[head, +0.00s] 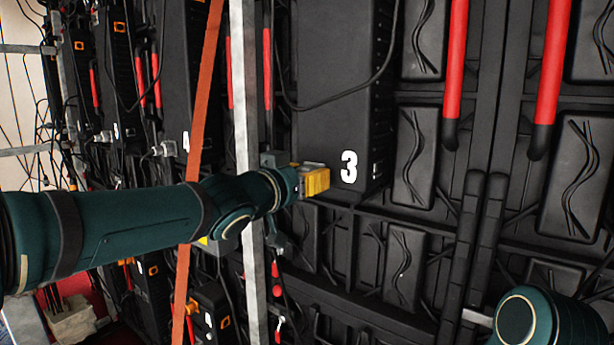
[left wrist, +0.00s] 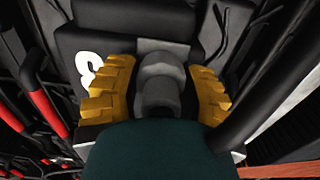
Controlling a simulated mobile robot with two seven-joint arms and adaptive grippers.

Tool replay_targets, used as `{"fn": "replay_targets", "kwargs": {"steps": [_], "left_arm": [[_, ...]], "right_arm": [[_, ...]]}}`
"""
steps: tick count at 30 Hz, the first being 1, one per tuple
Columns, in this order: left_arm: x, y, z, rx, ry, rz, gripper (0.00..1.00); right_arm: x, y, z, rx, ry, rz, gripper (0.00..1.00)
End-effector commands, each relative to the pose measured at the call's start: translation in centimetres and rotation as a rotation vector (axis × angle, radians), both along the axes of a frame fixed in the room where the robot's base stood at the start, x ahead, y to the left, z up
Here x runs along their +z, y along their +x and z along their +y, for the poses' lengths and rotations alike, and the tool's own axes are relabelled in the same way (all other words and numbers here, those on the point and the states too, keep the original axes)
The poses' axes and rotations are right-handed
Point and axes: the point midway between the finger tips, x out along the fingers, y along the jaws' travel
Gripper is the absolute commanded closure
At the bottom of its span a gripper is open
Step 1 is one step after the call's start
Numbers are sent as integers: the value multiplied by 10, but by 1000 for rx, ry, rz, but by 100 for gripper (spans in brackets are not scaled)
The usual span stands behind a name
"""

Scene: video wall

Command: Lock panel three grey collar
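Panel three is the black unit with a white 3 (head: 345,110) in the head view, and part of that numeral shows in the left wrist view. My left gripper (head: 312,181) has yellow fingers and is at the lower left side of this unit, beside the number. In the left wrist view a grey collar (left wrist: 161,80) stands between the two yellow fingers of the left gripper (left wrist: 160,88). The fingers are spread either side of it, with narrow gaps showing. In the head view the gripper and arm hide the collar. My right gripper is out of view.
An orange strap (head: 203,100) and a metal upright (head: 244,90) run close by my left arm. Black cables (head: 340,95) hang over the panel. Red-and-black bars (head: 455,75) stand at the right. Panel four (head: 183,90) is farther left.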

Motion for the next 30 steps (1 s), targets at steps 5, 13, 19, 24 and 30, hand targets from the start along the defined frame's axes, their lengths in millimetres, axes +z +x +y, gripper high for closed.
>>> {"fn": "replay_targets", "kwargs": {"steps": [5,13,19,24,30], "left_arm": [[0,0,0,0,0,0,96],[0,0,0,0,23,-16,96],[0,0,0,1,100,-73,96],[-1,0,0,1,208,-151,96],[-1,-1,-1,0,348,-254,96]], "right_arm": [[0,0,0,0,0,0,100],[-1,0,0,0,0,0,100],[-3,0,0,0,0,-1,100],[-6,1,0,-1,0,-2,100],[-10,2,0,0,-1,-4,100]]}}
